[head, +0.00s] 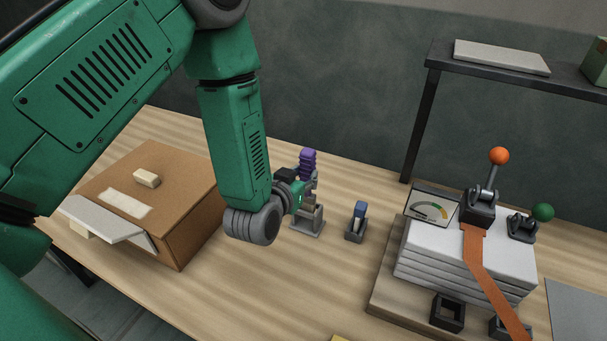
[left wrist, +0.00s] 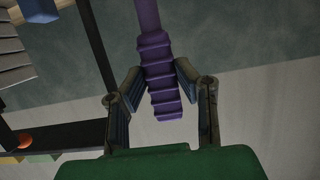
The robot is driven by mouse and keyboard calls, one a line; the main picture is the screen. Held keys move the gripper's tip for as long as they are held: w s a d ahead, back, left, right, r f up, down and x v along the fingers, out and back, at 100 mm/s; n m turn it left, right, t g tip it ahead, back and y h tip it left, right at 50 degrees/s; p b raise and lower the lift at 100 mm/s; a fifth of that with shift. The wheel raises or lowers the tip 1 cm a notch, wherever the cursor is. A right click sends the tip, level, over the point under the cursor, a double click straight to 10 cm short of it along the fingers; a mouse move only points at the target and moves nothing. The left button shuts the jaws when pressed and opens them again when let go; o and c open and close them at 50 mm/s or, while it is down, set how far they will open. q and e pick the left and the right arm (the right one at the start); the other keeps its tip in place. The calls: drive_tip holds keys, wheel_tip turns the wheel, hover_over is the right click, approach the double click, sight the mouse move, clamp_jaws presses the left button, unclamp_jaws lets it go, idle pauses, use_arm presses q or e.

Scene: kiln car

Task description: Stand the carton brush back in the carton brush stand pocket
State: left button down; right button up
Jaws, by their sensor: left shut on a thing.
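The carton brush (head: 308,160) has a purple ribbed handle that stands roughly upright in the head view. My left gripper (head: 309,184) is shut on it, below the top of the handle. In the left wrist view the purple handle (left wrist: 162,88) lies between my two fingers. A grey stand (head: 308,230) is directly below the gripper on the table, with a pale part showing above its base. The gripper and wrist partly hide the brush's lower end, and I cannot tell whether it is inside the stand pocket or just above it.
A small grey holder with a blue item (head: 358,216) stands just right of the stand. A cardboard carton (head: 190,222) with an open flap is at left. A strapped stack of pale sheets (head: 450,252) with an orange-knobbed lever (head: 490,180) is at right, below a dark shelf (head: 500,75).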

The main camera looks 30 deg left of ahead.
use_arm(q)
drive_tip(key=shift+f+b, duration=0.7)
drive_tip(key=shift+f, duration=0.3)
drive_tip(key=shift+d+f, duration=0.15)
drive_tip(key=shift+f, duration=0.15)
drive_tip(key=shift+f+b, duration=0.1)
drive_tip(key=shift+b, duration=0.25)
drive_tip(key=shift+f+b, duration=1.05)
drive_tip(key=shift+f, duration=0.4)
idle(0.4)
drive_tip(key=c, duration=1.2)
unclamp_jaws()
drive_tip(key=shift+o, duration=0.2)
drive_tip(key=shift+s+r, duration=0.1)
drive_tip(key=shift+s, duration=0.05)
